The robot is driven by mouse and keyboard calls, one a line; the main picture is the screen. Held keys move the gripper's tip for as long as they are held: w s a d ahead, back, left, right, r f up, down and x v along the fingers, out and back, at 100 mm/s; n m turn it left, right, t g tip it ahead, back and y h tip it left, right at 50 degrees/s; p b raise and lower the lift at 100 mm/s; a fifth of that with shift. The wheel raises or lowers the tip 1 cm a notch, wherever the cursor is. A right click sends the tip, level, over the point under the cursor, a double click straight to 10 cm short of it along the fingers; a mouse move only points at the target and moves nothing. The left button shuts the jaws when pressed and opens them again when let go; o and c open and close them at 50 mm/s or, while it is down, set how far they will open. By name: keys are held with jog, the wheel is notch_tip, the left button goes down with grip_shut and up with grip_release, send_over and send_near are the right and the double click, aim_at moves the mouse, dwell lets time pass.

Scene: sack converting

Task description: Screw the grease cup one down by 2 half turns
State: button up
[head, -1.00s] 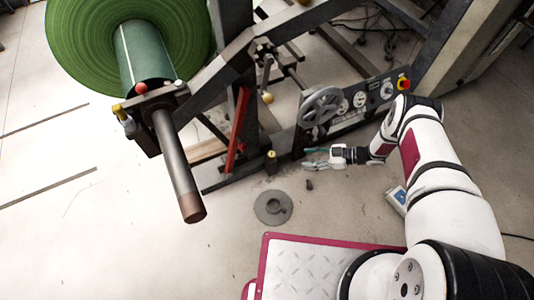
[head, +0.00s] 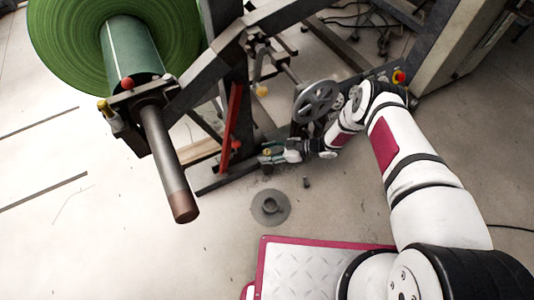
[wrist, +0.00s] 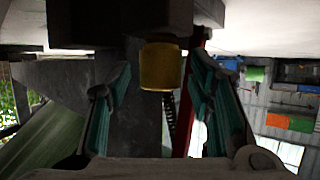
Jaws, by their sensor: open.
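A yellow grease cup (wrist: 161,66) is in the upper middle of the wrist view, beneath a dark fitting. My gripper (wrist: 165,108) is open, with one teal-padded finger on each side of the cup. I see gaps between the pads and the cup. In the head view my gripper (head: 268,156) is low at the foot of the machine frame, around a small yellow spot that is the cup (head: 267,152), mostly hidden. Another yellow-topped cup (head: 103,104) sits at the roll shaft's bearing. Which one is numbered one cannot be read.
A green roll (head: 110,45) is on a shaft (head: 166,165) that sticks out at left. A red lever (head: 231,115) stands just behind my gripper, and a handwheel (head: 316,101) is above my wrist. A grey disc (head: 270,207) lies on the open floor in front.

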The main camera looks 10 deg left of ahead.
grip_shut()
jog(key=shift+m+t+p, duration=0.3)
jog(key=shift+m+t, duration=0.1)
